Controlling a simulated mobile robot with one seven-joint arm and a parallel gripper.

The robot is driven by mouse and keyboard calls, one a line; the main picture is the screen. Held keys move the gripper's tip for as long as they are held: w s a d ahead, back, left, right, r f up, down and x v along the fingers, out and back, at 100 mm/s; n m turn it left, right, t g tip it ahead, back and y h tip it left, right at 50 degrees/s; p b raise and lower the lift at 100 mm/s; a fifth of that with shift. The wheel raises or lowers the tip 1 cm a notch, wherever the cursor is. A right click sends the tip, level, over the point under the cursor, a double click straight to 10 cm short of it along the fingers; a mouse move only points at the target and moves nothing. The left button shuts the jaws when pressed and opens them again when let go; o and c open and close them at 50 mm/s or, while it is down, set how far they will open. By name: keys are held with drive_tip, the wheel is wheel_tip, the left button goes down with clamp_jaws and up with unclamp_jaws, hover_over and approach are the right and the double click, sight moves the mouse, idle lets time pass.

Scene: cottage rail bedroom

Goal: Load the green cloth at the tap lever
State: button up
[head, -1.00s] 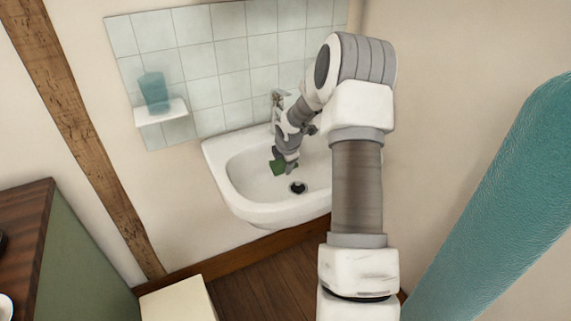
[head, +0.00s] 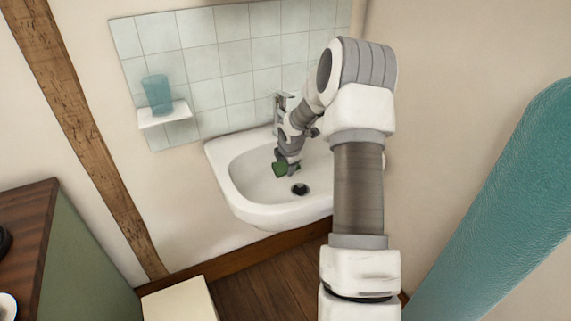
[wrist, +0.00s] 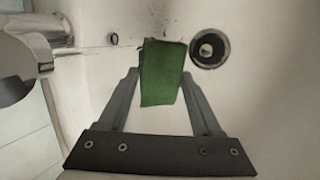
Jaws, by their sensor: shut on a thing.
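The green cloth (wrist: 163,75) is between the two fingertips of my gripper (wrist: 163,80) in the wrist view, and the gripper is shut on it. In the head view the cloth (head: 281,169) shows as a small dark green patch at the tip of my gripper (head: 285,161), over the white basin (head: 243,183). I cannot tell whether the cloth touches the basin. The tap (head: 280,104) stands at the back of the basin, mostly hidden behind my arm. A rounded metal part (wrist: 25,55), probably the tap, shows at the left in the wrist view.
The dark drain (head: 300,190) lies just right of the cloth; it also shows in the wrist view (wrist: 209,48). A small shelf (head: 164,115) with a teal cup (head: 157,94) is on the tiled wall at left. A large teal object (head: 500,210) stands at right.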

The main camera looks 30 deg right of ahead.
drive_tip(key=s+a+b, duration=0.1)
drive_tip(key=s+a, duration=0.1)
drive_tip(key=s, duration=0.4)
drive_tip(key=shift+s+a, duration=0.25)
idle(1.3)
drive_tip(key=s+a+r+p, duration=0.1)
drive_tip(key=s+r+p, duration=0.1)
drive_tip(key=s+r, duration=0.2)
drive_tip(key=shift+s+a, duration=0.35)
idle(0.8)
